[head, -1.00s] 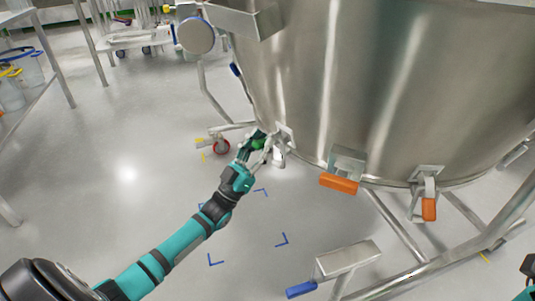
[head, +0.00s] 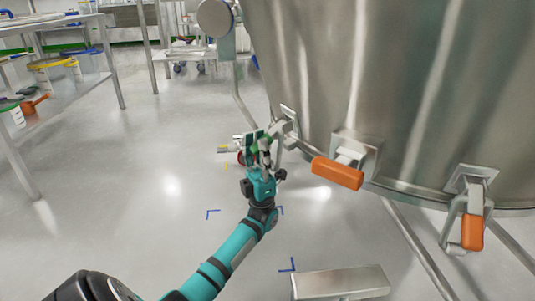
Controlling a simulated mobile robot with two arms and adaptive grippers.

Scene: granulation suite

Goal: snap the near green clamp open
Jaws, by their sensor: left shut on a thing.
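The near green clamp (head: 266,143) is at the lower left rim of the large steel vessel (head: 340,80). Its green handle shows only in part between the fingers of my left gripper (head: 261,146). My left gripper is shut on that handle, and its fingers hide most of it. A metal bracket and link (head: 288,126) join the clamp to the vessel wall. I cannot tell from this angle how far the clamp lever is swung. My right gripper is not in view.
An orange-handled clamp (head: 338,173) sits right of the green one, and another orange-handled clamp (head: 472,231) hangs further right. A steel step (head: 340,281) is low in front. A shelf table (head: 60,75) with tubs stands at left. The floor between is clear.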

